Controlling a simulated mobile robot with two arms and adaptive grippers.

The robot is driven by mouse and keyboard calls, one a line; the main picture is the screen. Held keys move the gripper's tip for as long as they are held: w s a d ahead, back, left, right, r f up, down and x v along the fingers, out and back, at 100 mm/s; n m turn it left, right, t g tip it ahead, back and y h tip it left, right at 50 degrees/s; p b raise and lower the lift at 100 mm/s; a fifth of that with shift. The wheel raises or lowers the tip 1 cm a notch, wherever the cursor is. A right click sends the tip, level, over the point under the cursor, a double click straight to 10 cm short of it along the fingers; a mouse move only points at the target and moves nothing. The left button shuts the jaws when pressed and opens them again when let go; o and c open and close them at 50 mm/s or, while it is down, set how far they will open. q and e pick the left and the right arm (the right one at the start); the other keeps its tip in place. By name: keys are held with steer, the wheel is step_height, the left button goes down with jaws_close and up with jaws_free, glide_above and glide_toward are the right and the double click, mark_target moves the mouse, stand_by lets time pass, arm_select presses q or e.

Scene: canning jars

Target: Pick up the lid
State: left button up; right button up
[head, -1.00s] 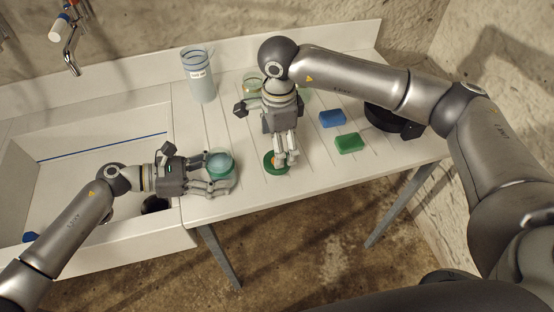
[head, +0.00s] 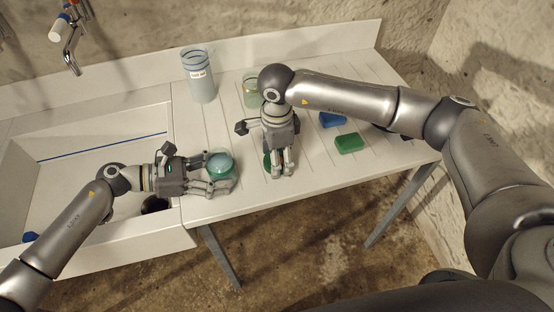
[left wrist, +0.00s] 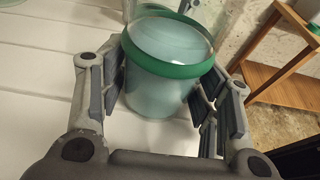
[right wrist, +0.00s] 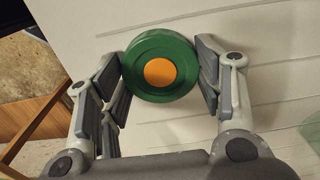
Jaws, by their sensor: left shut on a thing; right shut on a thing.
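The lid (right wrist: 158,72) is a green disc with an orange centre, seen between the fingers of my right gripper (right wrist: 160,80) in the right wrist view. My right gripper is shut on it. In the head view the right gripper (head: 282,172) points down at the counter and hides most of the lid (head: 267,161). I cannot tell whether the lid touches the counter. My left gripper (head: 222,182) is shut on a glass jar (head: 218,165) with a green band and pale blue contents, upright on the counter. The jar (left wrist: 165,80) also shows in the left wrist view.
The white grooved counter (head: 320,175) has a sink (head: 90,160) at its left. A tall labelled pitcher (head: 199,77) and a greenish jar (head: 252,92) stand at the back. A blue sponge (head: 332,119) and a green sponge (head: 349,143) lie to the right.

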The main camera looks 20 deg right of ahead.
steer(key=shift+c, duration=0.3)
step_height(320, 180, up, 10)
steer(key=a, duration=0.1)
glide_toward(216, 150)
steer(key=s, duration=0.3)
steer(key=shift+w+f, duration=0.2)
steer(key=shift+f, duration=2.4)
steer(key=shift+f, duration=0.9)
steer(key=shift+o, duration=1.3)
steer(key=c, duration=0.5)
steer(key=m, duration=0.4)
steer(key=shift+m, duration=0.3)
steer(key=shift+c, duration=0.2)
